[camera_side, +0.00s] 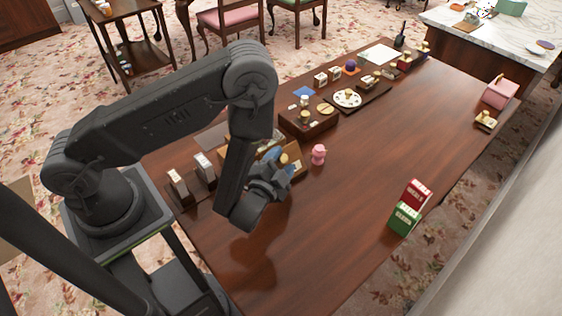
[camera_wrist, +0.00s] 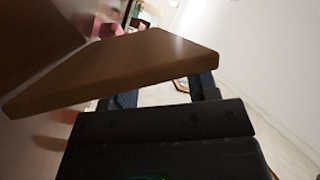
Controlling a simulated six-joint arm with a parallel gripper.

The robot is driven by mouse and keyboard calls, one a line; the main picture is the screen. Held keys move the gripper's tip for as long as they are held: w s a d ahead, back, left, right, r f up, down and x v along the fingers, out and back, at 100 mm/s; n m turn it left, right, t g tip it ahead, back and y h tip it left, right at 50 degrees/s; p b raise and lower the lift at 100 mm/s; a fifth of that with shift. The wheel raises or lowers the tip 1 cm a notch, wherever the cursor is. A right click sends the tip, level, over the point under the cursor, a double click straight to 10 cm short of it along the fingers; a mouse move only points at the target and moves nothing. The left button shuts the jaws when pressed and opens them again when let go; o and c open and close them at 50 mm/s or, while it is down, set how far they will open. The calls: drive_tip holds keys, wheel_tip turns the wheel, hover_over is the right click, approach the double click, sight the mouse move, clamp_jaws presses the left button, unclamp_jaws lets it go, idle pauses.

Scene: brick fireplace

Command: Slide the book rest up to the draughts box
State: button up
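A brown wooden panel, which looks like the book rest (camera_side: 297,160), stands tilted on the table right at my gripper (camera_side: 282,165). In the wrist view its broad brown slab (camera_wrist: 125,65) lies across the front of my gripper and hides part of the fingers. I cannot tell whether the fingers grip the panel or only lie beside it. A low dark wooden box (camera_side: 308,122), possibly the draughts box, stands behind the panel, with small items on top. A gap shows between it and the panel.
A pink figure (camera_side: 318,154) stands close to the panel's right. Card stands (camera_side: 203,166) are at the left. A round white dish (camera_side: 347,98) is farther back. Red and green cartons (camera_side: 409,206) stand near the right edge. The middle and front of the table (camera_side: 350,185) are mostly clear.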

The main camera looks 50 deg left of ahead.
drive_tip(key=v, duration=1.2)
idle(0.5)
